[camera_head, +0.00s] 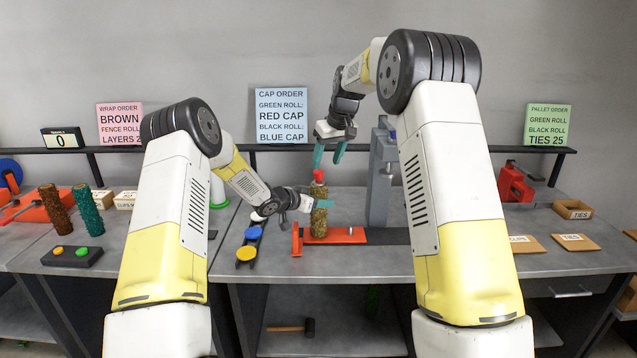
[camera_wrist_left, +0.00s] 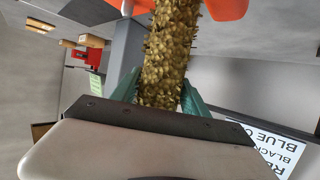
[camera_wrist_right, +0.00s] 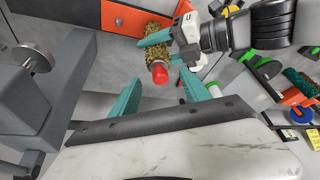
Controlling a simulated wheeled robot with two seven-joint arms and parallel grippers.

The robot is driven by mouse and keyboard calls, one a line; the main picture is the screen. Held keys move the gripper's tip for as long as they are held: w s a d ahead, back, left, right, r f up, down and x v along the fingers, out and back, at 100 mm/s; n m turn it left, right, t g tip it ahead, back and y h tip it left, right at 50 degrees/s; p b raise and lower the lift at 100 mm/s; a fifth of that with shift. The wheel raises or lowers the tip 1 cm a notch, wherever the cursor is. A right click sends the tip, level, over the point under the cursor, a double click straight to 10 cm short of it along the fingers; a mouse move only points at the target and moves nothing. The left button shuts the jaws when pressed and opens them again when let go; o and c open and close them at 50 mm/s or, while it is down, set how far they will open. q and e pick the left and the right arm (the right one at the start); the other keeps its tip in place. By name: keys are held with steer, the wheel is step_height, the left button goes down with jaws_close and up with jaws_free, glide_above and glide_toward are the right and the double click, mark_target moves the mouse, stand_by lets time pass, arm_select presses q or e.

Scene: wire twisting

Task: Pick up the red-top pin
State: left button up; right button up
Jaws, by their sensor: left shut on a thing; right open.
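The red top (camera_head: 318,176) sits at the upper end of an upright gold-brown roll (camera_head: 319,215), which stands on a red base (camera_head: 345,236). From these views I cannot tell whether the red top is a separate pin or a cap. My left gripper (camera_head: 318,203) is shut around the upper part of the roll, just below the red top. The roll also shows between its fingers in the left wrist view (camera_wrist_left: 165,60). My right gripper (camera_head: 328,155) is open and empty above the red top, pointing down. The red top (camera_wrist_right: 160,74) lies beyond its fingertips in the right wrist view.
A grey post (camera_head: 381,180) stands close to the right of the roll. Blue and yellow caps (camera_head: 246,254) lie on a strip at the left. Brown and green rolls (camera_head: 88,212) stand farther left. Bare table lies at the front right.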

mark_target(319, 171)
steer(key=a+r+m+t+h, duration=0.25)
steer(key=a+m+h, duration=0.25)
steer(key=m, duration=0.5)
steer(key=shift+m, duration=0.3)
steer(key=x, duration=1)
steer(key=shift+d+f, duration=0.25)
steer(key=shift+f, duration=0.2)
steer(key=shift+s, duration=0.1)
jaws_close()
